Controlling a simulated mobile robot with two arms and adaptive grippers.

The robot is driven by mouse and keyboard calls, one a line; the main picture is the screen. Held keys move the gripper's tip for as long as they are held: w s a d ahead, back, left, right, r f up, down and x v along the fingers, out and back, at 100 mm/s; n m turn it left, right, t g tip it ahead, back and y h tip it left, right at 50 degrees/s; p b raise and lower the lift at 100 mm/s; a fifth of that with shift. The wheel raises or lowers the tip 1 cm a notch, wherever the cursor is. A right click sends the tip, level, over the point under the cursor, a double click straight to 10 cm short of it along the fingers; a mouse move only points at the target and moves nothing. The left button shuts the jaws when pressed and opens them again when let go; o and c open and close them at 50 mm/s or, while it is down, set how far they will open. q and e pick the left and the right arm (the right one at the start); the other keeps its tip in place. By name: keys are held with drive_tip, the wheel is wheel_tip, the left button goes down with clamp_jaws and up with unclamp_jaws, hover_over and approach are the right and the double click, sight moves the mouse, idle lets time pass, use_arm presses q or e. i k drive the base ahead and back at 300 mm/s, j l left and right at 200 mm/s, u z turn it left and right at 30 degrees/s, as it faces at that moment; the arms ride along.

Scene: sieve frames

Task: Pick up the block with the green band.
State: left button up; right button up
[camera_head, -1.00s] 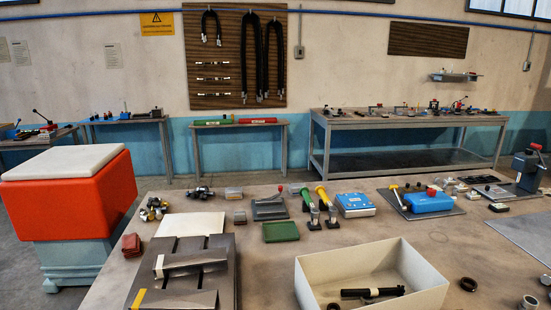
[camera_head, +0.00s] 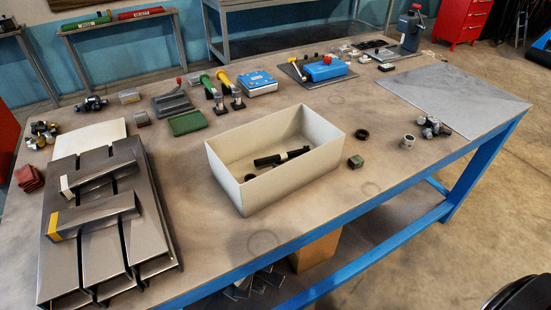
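Two long grey metal blocks lie on a slotted grey metal fixture (camera_head: 160,245) at the left of the table. The nearer block (camera_head: 100,213) has a yellow band at its left end. The farther block (camera_head: 98,177) has a white or pale band at its left end. I see no green band on either. A small dark block with some green on it (camera_head: 355,161) sits right of the white bin (camera_head: 240,188); whether the green is a band is too small to tell. Neither of my grippers is in view.
The white bin holds dark cylindrical parts (camera_head: 282,157). A green flat box (camera_head: 187,123), a blue device (camera_head: 325,68) and other parts stand along the back. A grey sheet (camera_head: 455,100) lies at right. Table between fixture and bin is clear.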

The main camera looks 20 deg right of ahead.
sight(356, 162)
drive_tip(key=k+z, duration=0.1)
drive_tip(key=z, duration=1.15)
